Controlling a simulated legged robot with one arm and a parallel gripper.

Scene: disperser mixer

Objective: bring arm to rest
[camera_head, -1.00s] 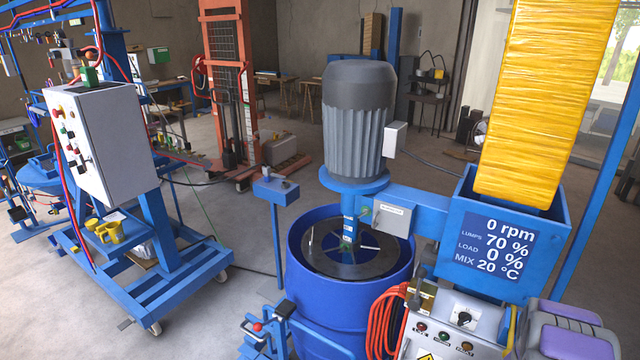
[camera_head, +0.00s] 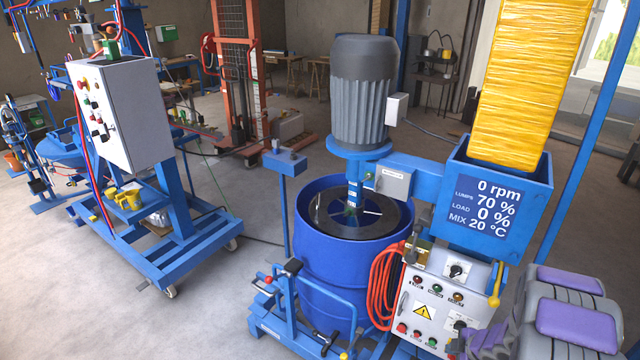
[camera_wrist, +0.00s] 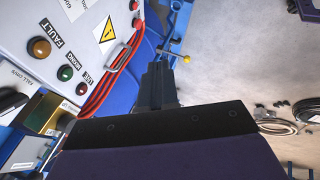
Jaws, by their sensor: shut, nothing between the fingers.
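My arm, grey with purple pads (camera_head: 575,325), is at the lower right in the head view, close to the right side of the mixer's control panel (camera_head: 440,300). In the wrist view my gripper (camera_wrist: 158,72) points away from the camera with its dark fingers together, and nothing shows between them. The tilted panel (camera_wrist: 88,62) is to its left, apart from the fingers. The mixer's display (camera_head: 485,210) reads 0 rpm, lumps 70 %, load 0 %, mix 20 °C. The blue drum (camera_head: 345,265) stands under the grey motor (camera_head: 362,95).
A yellow-knobbed lever (camera_head: 496,285) is on the panel's right side. Orange hose (camera_head: 385,285) hangs at its left. A blue cart with a white control box (camera_head: 118,115) stands left. Bare floor (camera_head: 215,320) lies in front of the cart; cables (camera_wrist: 275,120) lie on the floor.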

